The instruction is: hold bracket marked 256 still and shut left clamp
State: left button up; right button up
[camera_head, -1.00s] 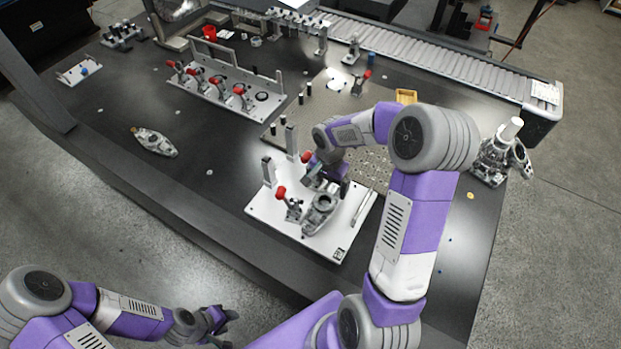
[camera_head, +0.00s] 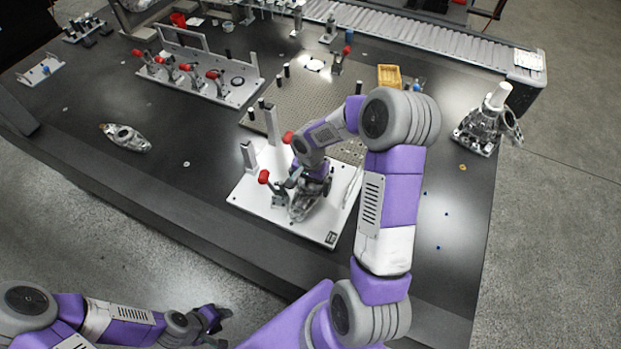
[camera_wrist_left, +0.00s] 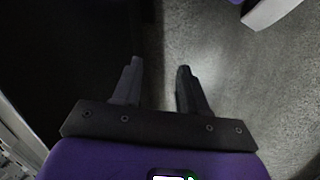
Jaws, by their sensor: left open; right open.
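A grey metal bracket (camera_head: 302,207) sits on the white fixture plate (camera_head: 250,196) in the head view; no number on it is readable. A clamp (camera_head: 277,196) with a red handle (camera_head: 264,177) stands at the bracket's left, its handle tilted up and away. A second red handle (camera_head: 288,137) shows behind my right wrist. My right gripper (camera_head: 318,186) is open at the bracket's upper part and hides some of it; contact cannot be told. My left gripper (camera_head: 222,326) is open and empty beyond the table's front edge; its fingers show in the left wrist view (camera_wrist_left: 159,68).
Another bracket (camera_head: 125,137) lies loose on the dark table at the left. A longer white fixture (camera_head: 235,97) with several red-handled clamps stands farther back. Upright posts (camera_head: 248,155) rise from the near plate. The table left of this plate is mostly clear.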

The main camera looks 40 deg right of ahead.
jog(key=shift+f, duration=0.35)
